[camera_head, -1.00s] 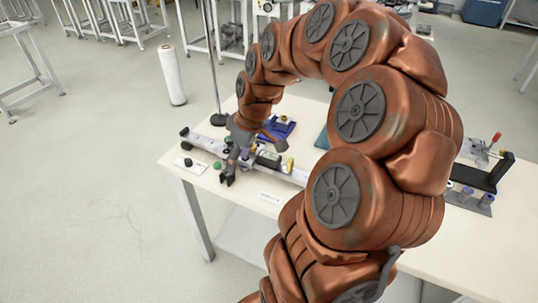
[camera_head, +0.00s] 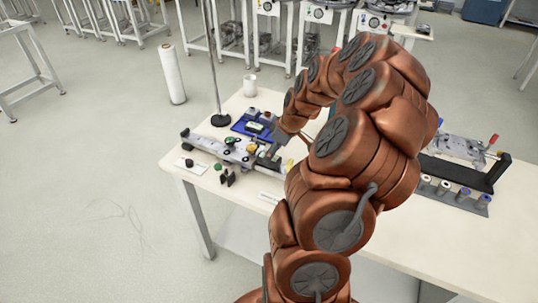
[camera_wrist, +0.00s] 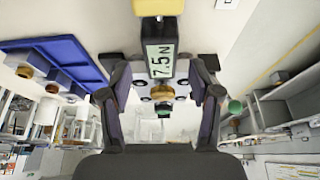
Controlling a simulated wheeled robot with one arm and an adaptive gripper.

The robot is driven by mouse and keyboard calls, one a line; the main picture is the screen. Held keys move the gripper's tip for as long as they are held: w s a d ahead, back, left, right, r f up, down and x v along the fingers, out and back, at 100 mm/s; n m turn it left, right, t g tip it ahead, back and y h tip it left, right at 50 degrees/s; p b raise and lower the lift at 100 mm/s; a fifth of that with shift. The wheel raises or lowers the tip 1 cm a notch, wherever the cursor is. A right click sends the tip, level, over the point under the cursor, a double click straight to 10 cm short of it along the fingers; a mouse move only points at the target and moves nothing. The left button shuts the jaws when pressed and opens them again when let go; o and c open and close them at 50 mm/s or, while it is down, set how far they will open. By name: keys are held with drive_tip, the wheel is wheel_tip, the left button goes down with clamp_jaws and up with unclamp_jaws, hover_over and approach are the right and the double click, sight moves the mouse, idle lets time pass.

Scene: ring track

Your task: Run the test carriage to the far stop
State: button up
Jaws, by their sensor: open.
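A pale track (camera_head: 207,146) lies on the left part of the white table, with black end pieces. A gauge (camera_wrist: 160,60) reading 7.5 N shows in the wrist view, with a brass knob (camera_wrist: 162,92) and small dark and white parts just below it. I cannot tell which of these parts belong to the test carriage. My gripper (camera_wrist: 158,104) is open, its two fingers on either side of the knob area, with no clear grip on anything. In the head view my gripper (camera_head: 272,158) is over the track's right half and partly hides it.
A blue tray (camera_head: 240,124) lies behind the track, near a white cup (camera_head: 250,85) and a stand with a tall pole (camera_head: 213,65). A black piece (camera_head: 228,179) and a green knob (camera_head: 217,167) are in front. A dark fixture (camera_head: 470,175) stands at right.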

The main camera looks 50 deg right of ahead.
sight(251, 154)
drive_tip(key=shift+p+x, duration=0.4)
drive_tip(key=shift+x, duration=1.35)
drive_tip(key=shift+c, duration=0.3)
clamp_jaws()
